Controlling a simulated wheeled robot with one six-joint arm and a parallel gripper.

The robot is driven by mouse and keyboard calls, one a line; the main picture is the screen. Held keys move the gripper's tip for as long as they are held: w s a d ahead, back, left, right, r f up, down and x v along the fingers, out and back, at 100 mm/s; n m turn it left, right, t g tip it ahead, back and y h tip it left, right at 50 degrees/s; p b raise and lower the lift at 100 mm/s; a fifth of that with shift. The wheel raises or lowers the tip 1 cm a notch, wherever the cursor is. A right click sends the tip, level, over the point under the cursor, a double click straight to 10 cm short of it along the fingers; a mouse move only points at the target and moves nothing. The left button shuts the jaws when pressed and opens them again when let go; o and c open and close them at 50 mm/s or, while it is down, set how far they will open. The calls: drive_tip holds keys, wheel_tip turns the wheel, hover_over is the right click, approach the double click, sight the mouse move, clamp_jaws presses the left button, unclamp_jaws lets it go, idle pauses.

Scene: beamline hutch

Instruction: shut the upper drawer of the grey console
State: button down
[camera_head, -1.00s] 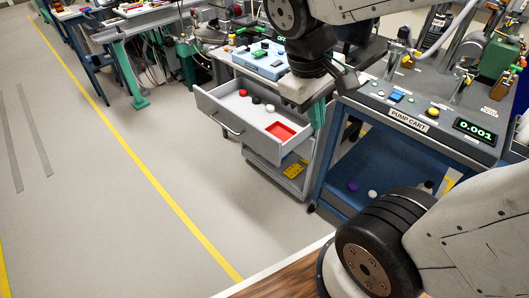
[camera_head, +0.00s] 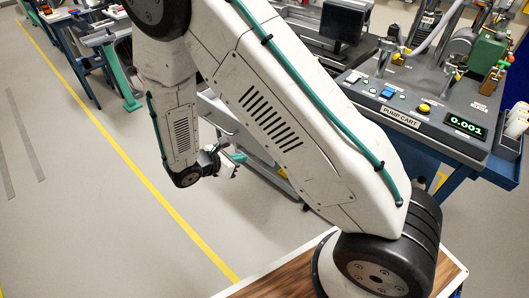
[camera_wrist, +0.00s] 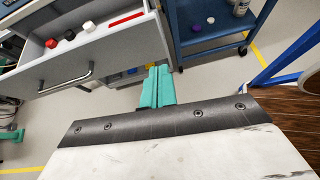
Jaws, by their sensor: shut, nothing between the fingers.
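The upper drawer (camera_wrist: 112,62) of the grey console stands pulled out in the wrist view, its front with a bar handle (camera_wrist: 66,82) facing me. Inside lie a black (camera_wrist: 69,36), a red (camera_wrist: 51,43) and a white (camera_wrist: 89,26) round piece and a red tray (camera_wrist: 126,18). My gripper (camera_wrist: 158,70) has teal fingers, shut and empty.
The blue pump cart (camera_head: 400,115) stands to the right of the console. Its lower shelf (camera_wrist: 205,22) holds a purple and a white piece. Open floor (camera_head: 80,200) with a yellow line lies to the left. A yellow object (camera_wrist: 151,66) shows low behind my fingers.

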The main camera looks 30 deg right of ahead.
wheel_tip(320, 180, down, 2)
drive_tip(key=n, duration=0.1)
approach(270, 151)
wheel_tip(270, 151, down, 3)
drive_tip(key=d, duration=0.2)
drive_tip(key=w+d, duration=0.1)
drive_tip(key=d, duration=0.1)
drive_tip(key=shift+d+f+t, duration=0.1)
drive_tip(key=shift+d+t, duration=0.15)
drive_tip(key=shift+t, duration=0.05)
drive_tip(key=shift+w+d, duration=0.2)
drive_tip(key=shift+d, duration=0.2)
